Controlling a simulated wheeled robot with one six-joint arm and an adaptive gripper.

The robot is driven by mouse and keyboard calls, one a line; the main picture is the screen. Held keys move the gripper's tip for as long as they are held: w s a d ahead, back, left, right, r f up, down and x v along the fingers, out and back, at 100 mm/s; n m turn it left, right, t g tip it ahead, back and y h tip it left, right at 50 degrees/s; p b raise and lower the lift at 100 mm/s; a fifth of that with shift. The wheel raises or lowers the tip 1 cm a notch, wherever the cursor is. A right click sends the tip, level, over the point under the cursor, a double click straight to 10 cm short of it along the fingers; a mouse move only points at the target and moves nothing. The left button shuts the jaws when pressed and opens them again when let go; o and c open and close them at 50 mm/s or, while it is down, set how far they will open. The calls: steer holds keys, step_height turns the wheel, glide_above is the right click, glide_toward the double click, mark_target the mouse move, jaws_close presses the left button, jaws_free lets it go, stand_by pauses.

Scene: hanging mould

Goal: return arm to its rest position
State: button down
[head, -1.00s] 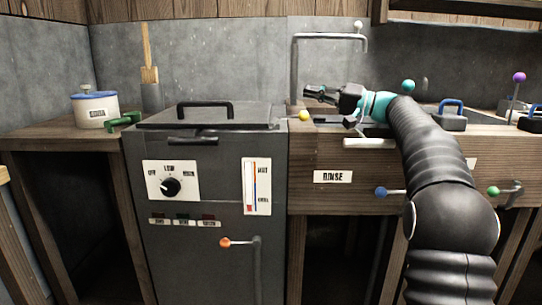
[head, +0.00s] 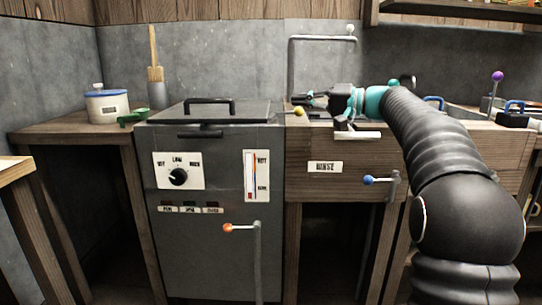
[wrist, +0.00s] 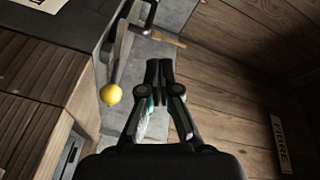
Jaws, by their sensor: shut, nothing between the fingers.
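A dark grey heater cabinet (head: 215,255) with a closed handled lid stands at centre left. A yellow knob (head: 299,111) shows near my gripper, also in the wrist view (wrist: 111,94). A lidded pot (head: 107,107) and a green tool (head: 134,117) sit on the left counter.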

steer(key=s+a+f+m+h+p, duration=0.1)
steer(key=s+f+h, duration=0.1)
steer(key=s, duration=0.3)
steer(key=s+a+f+h+p, duration=0.1)
steer(key=s+a+h+p, duration=0.15)
steer(key=s, duration=0.25)
steer(key=s+d+f+h+p, duration=0.2)
steer(key=s+f, duration=0.4)
steer(key=s, duration=0.4)
steer(key=s+d+f+h+p, duration=0.2)
steer(key=s+d+f+h, duration=0.3)
steer(key=s, duration=0.5)
steer(key=s+d+f+h+p, duration=0.2)
steer(key=s+d+f+h, duration=0.2)
steer(key=s+f, duration=0.4)
steer(key=s+h, duration=0.1)
steer(key=s, duration=0.1)
steer(key=shift+s+d+n+g, duration=0.2)
steer(key=shift+s+n+g, duration=0.1)
steer(key=shift+s+g, duration=0.1)
